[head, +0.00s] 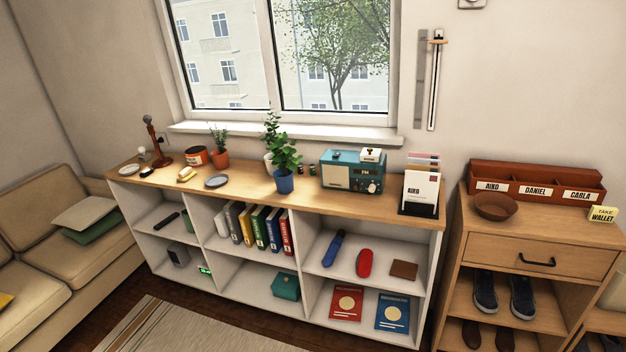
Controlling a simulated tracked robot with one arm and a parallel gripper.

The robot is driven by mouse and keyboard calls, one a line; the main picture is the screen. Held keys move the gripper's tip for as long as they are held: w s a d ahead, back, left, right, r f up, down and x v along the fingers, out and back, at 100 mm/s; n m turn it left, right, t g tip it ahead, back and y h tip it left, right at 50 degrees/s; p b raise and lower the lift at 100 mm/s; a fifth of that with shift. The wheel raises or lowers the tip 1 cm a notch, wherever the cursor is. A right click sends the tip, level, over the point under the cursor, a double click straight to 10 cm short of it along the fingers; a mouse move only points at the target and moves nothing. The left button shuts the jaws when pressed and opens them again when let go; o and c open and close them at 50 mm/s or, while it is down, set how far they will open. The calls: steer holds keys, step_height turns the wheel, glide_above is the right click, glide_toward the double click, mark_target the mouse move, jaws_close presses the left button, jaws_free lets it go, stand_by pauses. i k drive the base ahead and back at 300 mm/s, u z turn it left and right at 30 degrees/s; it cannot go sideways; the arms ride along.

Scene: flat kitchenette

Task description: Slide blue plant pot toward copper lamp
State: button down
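The blue plant pot (285,184) stands upright on the wooden top of the low white shelf unit, near its front edge, with a leafy green plant in it. A reddish-brown, lamp-like stand (164,159) with a round base and a dark head is at the far left end of the same top; it may be the copper lamp. My gripper is not in view.
Between them on the top (232,198) are a grey dish (216,181), a yellowish object (186,174), an orange pot (219,160) and an orange-red tin (195,157). A white pot (268,164) stands behind the blue pot. A teal radio (352,172) is to its right.

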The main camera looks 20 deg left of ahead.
mark_target(283, 174)
steer(key=u, duration=0.1)
steer(key=i, duration=1.3)
steer(key=u, duration=0.4)
steer(key=i, duration=1.7)
steer(key=u, duration=0.2)
